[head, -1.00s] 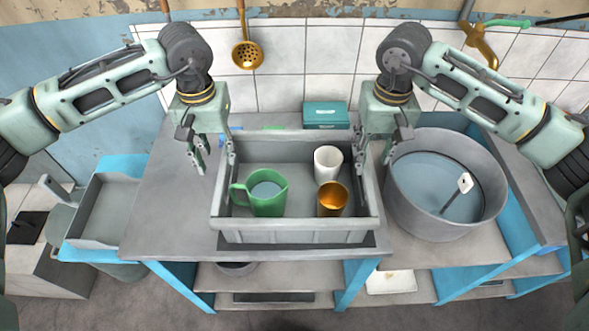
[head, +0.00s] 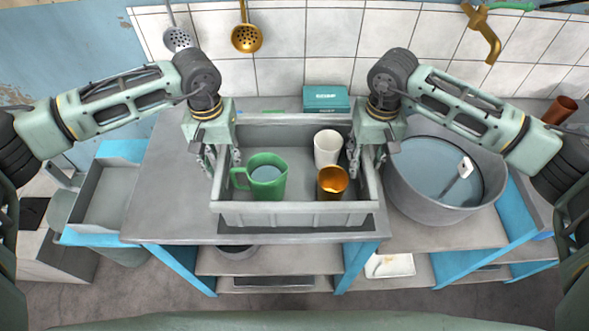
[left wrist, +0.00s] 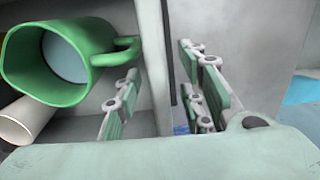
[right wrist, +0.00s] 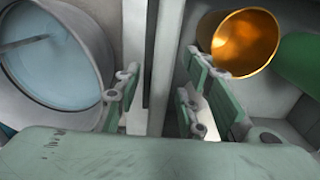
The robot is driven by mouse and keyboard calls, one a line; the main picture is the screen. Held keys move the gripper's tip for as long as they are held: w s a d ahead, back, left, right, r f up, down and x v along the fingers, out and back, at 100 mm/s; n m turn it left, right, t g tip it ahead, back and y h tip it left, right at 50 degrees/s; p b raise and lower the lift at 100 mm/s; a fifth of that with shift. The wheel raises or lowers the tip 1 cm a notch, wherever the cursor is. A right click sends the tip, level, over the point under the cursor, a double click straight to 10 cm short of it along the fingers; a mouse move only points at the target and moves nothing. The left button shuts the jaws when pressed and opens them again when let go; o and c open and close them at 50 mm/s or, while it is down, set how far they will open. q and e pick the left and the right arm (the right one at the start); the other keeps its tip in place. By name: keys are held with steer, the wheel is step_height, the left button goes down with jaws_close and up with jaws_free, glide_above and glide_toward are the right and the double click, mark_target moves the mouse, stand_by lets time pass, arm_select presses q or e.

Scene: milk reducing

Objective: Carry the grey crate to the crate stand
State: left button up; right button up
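The grey crate (head: 296,213) sits on the grey table in the head view. It holds a green mug (head: 266,178) with pale liquid, a white cup (head: 328,147) and a copper-coloured cup (head: 332,182). My left gripper (head: 222,162) straddles the crate's left wall, one finger inside and one outside; its fingers look apart from the wall in the left wrist view (left wrist: 160,95). My right gripper (head: 367,165) straddles the right wall likewise, its fingers spread in the right wrist view (right wrist: 165,95). A low blue stand (head: 122,150) with raised grey sides is at the left; I cannot tell whether it is the crate stand.
A large grey tub (head: 440,205) of water stands close to the crate's right side. A teal box (head: 326,98) is behind the crate. The table (head: 165,200) is bare to the crate's left. Ladles (head: 246,38) hang on the tiled wall.

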arm_select(q)
steer(key=shift+f, duration=0.1)
steer(key=shift+c, duration=0.6)
arm_select(e)
steer(key=shift+c, duration=0.6)
arm_select(q)
jaws_close()
arm_select(e)
jaws_close()
